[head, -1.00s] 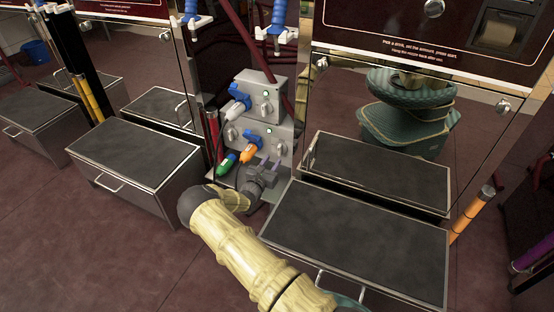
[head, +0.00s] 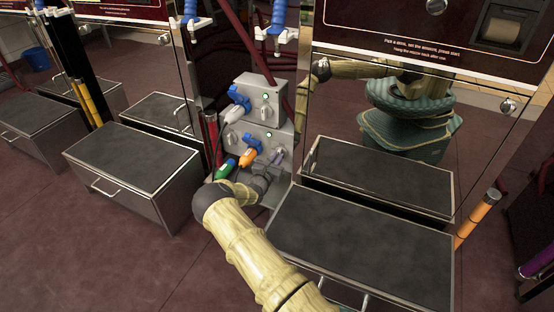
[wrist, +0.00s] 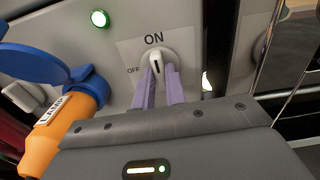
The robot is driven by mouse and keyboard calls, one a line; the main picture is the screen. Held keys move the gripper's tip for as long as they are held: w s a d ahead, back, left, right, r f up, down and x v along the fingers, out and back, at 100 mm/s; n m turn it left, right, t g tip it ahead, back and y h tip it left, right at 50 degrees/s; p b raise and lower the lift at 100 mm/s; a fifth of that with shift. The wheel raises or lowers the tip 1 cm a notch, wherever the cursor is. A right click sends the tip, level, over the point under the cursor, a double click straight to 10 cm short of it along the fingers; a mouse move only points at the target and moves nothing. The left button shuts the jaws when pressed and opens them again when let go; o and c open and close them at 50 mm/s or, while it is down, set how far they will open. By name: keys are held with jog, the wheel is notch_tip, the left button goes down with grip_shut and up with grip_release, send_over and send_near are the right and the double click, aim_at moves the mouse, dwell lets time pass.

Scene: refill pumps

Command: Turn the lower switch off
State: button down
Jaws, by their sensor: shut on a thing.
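The lower switch (wrist: 157,60) is a light rotary knob on a grey plate, with ON printed above it and OFF to its left. In the head view my gripper (head: 278,158) is at the right part of the lower grey box (head: 256,137) and hides most of this switch.
An orange plug (wrist: 55,130) with a blue cap sits just left of my gripper. A green plug (head: 227,168) and a white plug (head: 236,114) are close by. The upper box (head: 258,90) has its own switch (head: 266,112). Metal-framed steps (head: 135,155) flank the boxes.

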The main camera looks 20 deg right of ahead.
jog(key=shift+n+p, duration=0.55)
jog(key=shift+n, duration=0.05)
jog(key=n+p, duration=0.3)
jog(key=n, duration=1.3)
jog(key=shift+a+f, duration=0.1)
jog(key=shift+n, duration=0.3)
jog(key=c, duration=1.4)
grip_release()
jog(key=shift+c, duration=0.2)
